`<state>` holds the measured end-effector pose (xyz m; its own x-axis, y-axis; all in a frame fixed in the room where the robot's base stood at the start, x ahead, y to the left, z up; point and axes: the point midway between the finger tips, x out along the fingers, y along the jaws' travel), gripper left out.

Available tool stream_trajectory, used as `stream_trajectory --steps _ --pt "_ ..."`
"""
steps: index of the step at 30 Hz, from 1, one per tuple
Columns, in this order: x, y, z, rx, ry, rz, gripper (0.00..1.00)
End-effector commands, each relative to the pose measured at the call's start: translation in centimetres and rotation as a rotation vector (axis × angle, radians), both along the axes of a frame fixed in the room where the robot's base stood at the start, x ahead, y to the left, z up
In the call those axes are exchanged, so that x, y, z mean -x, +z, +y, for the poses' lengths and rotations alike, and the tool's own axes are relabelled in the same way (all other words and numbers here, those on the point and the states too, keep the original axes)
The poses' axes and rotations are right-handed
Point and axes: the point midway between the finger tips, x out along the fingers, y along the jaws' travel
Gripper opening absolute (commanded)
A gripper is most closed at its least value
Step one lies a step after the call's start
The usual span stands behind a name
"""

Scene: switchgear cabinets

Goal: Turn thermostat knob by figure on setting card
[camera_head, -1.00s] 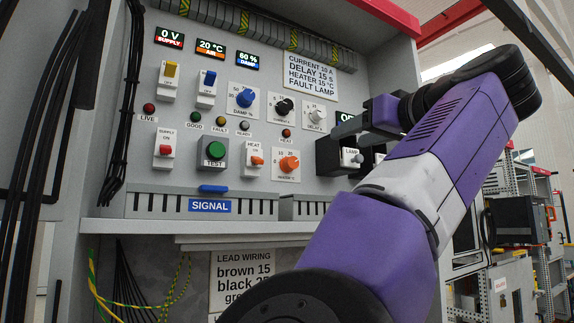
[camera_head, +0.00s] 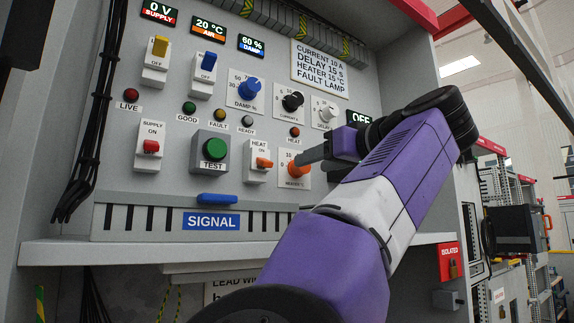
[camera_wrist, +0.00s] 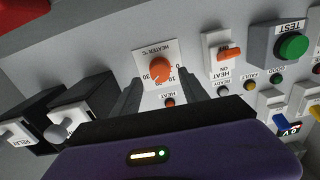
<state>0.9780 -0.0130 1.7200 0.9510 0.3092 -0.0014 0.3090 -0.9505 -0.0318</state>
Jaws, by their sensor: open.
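The orange heater knob (camera_head: 297,170) sits on a white plate marked HEATER °C at the lower right of the panel. In the wrist view the knob (camera_wrist: 160,69) lies ahead of and between my gripper's fingers. Its scale shows 0, 10, 20 and 30; I cannot tell its exact setting. The setting card (camera_head: 319,68) at the top right reads CURRENT 10 A, DELAY 15 s, HEATER 15 °C, FAULT LAMP. My gripper (camera_head: 310,155) is open and empty close to the knob and partly covers its plate. In the wrist view both fingers (camera_wrist: 159,90) look apart from the knob.
The heat switch (camera_head: 259,161) and green test button (camera_head: 215,149) are left of the knob. The current knob (camera_head: 292,101) and delay knob (camera_head: 326,114) are above. A ledge (camera_head: 150,247) juts out below. Black-sided units (camera_wrist: 81,117) stand near my gripper.

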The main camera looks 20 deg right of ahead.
Motion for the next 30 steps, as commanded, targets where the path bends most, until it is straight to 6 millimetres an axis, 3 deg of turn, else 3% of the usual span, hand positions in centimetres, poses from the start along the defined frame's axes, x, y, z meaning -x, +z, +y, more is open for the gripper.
stream_trajectory --steps 9,19,27,30 --pt "-3.5 0.2 1.2 -0.001 0.001 -0.001 0.52" --pt "-3.8 0.0 1.3 0.000 0.000 -0.001 0.52" --pt "-3.8 0.0 1.3 0.000 0.000 -0.001 0.00" --pt "-3.8 0.0 1.3 0.000 0.000 -0.001 0.00"
